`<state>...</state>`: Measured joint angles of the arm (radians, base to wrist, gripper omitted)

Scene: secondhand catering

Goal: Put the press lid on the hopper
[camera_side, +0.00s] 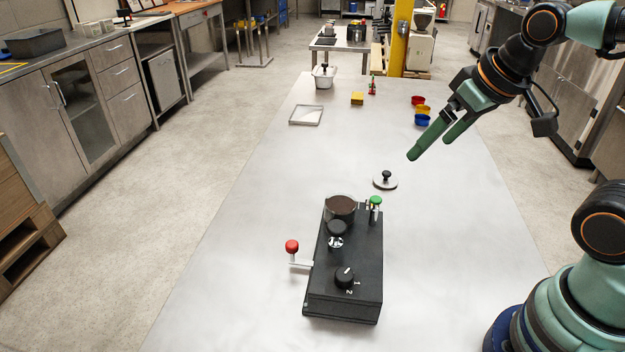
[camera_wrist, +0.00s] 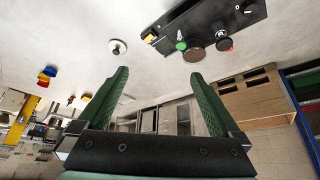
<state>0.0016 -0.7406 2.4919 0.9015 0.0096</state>
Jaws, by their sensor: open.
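The press lid (camera_side: 386,184) is a round metal disc with a black knob, lying flat on the table behind and to the right of the black machine (camera_side: 340,290). It also shows in the wrist view (camera_wrist: 118,48), at the upper left. The hopper (camera_side: 341,208) is a round cup on the machine's far end with a brown surface inside; it shows in the wrist view (camera_wrist: 195,54) as a brown disc. My gripper (camera_side: 432,148) is open and empty, raised above the table behind and to the right of the lid. Both fingers show in the wrist view (camera_wrist: 159,74).
The machine has a green knob (camera_side: 376,201), a red-tipped lever (camera_side: 292,246) and a black dial (camera_side: 344,276). The table between is clear.

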